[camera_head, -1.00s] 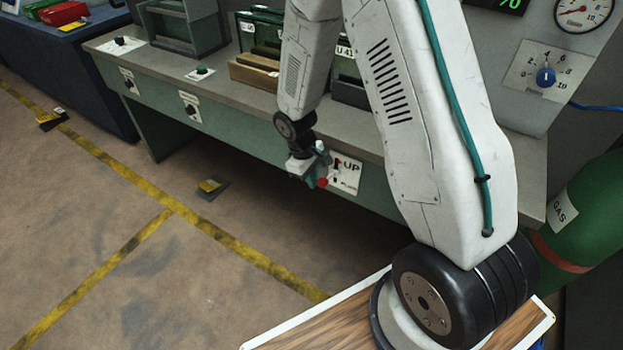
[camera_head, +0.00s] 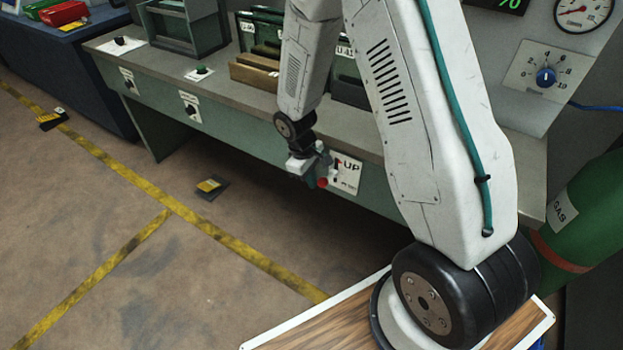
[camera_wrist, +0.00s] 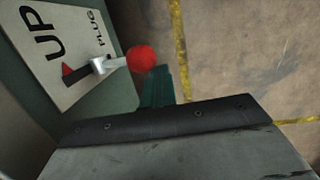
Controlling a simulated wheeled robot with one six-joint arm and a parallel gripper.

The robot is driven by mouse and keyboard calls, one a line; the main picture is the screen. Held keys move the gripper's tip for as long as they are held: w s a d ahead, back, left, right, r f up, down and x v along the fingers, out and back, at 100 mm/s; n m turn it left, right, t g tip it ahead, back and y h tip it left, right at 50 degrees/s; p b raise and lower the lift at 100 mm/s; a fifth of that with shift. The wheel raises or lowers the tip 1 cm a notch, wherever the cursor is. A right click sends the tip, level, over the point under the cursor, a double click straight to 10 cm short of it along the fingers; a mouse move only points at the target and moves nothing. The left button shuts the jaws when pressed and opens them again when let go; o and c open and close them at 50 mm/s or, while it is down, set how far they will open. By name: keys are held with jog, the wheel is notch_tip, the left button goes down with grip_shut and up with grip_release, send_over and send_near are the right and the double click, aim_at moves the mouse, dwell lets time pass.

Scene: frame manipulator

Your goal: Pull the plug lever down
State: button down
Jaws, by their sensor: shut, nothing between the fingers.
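The plug lever has a red ball knob (camera_wrist: 140,59) on a short metal shaft (camera_wrist: 104,66). It sticks out from a white plate (camera_wrist: 72,45) marked "UP" and "PLUG", with a red pointer beside the shaft. In the head view the knob (camera_head: 322,183) shows just below my gripper (camera_head: 325,163), at the bench front. My gripper is shut and empty. In the wrist view its teal fingers (camera_wrist: 157,88) are close beside the knob; I cannot tell if they touch it. In the head view my gripper hides the shaft.
The green bench front (camera_head: 235,128) carries other labelled switches to the left. The grey bench top (camera_head: 225,85) overhangs above the lever. A green gas cylinder (camera_head: 590,215) stands at the right.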

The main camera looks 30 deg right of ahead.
jog(key=shift+r, duration=0.1)
jog(key=shift+r, duration=0.75)
jog(key=w+a+r, duration=0.2)
jog(key=w+r, duration=0.2)
jog(key=r, duration=0.8)
jog(key=shift+w, duration=0.4)
jog(key=shift+a, duration=0.1)
